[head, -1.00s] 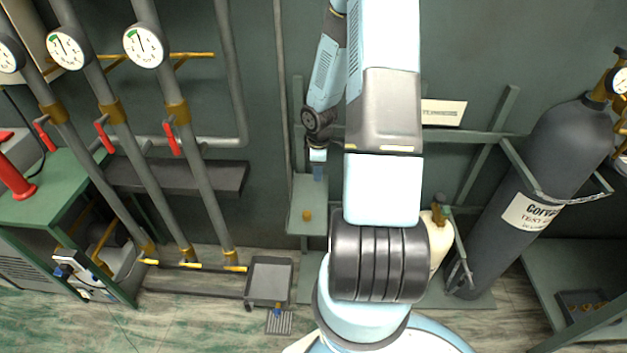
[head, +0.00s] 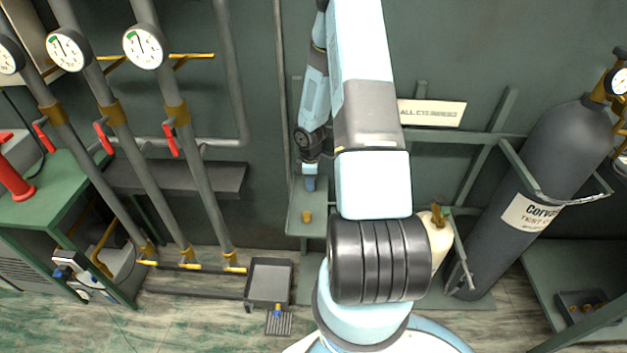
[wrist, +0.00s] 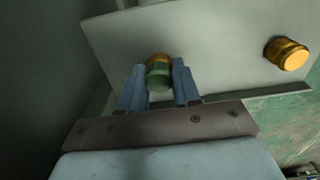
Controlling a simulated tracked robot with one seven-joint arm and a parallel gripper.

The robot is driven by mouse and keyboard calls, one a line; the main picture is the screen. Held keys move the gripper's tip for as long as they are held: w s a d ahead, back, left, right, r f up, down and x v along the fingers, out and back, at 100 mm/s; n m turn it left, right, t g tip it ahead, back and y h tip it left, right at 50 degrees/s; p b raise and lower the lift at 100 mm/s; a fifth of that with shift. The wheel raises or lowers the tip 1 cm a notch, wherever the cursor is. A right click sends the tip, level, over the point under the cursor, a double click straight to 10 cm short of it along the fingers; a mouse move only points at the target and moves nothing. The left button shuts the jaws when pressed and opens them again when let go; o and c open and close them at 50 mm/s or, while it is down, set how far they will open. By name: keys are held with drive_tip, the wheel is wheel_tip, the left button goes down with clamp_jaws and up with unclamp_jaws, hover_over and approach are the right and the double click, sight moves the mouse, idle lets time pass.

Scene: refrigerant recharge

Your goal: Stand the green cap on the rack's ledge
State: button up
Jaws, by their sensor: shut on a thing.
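The green cap (wrist: 159,77) has a green band and a brass end. It sits between the two blue fingers of my gripper (wrist: 158,88), which is shut on it. The cap is over the rack's pale ledge (wrist: 215,50) in the wrist view; I cannot tell whether it touches the surface. In the head view my gripper (head: 310,184) is at the back part of the ledge (head: 305,228), and the cap cannot be made out there.
A brass cap (wrist: 287,54) stands on the ledge to the right in the wrist view; in the head view it (head: 306,216) is in front of my gripper. A dark wall is behind the ledge. A grey gas cylinder (head: 545,190) stands at the right.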

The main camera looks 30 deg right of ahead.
drive_tip(key=o, duration=1)
drive_tip(key=shift+o, duration=0.2)
drive_tip(key=shift+r, duration=0.1)
drive_tip(key=s+a+r+m+t+h, duration=0.1)
drive_tip(key=s+a+r+m, duration=0.15)
drive_tip(key=r, duration=1.05)
drive_tip(key=s+a+r+m+h, duration=0.1)
drive_tip(key=s+a+r, duration=0.15)
drive_tip(key=r, duration=1.05)
drive_tip(key=s+a+r+m+t, duration=0.15)
drive_tip(key=a+r, duration=0.25)
drive_tip(key=r, duration=0.9)
drive_tip(key=s+a+r+m+t, duration=0.1)
drive_tip(key=s+a+r+m, duration=0.1)
drive_tip(key=s, duration=0.4)
drive_tip(key=s+a+r+m+t+y, duration=0.1)
drive_tip(key=s+a+r+m, duration=0.1)
drive_tip(key=s+a+r, duration=0.2)
drive_tip(key=s+a+r+m+t+y, duration=0.1)
drive_tip(key=s+a+r+m, duration=0.1)
drive_tip(key=s+r, duration=0.5)
drive_tip(key=s, duration=0.2)
drive_tip(key=shift+s+a, duration=0.4)
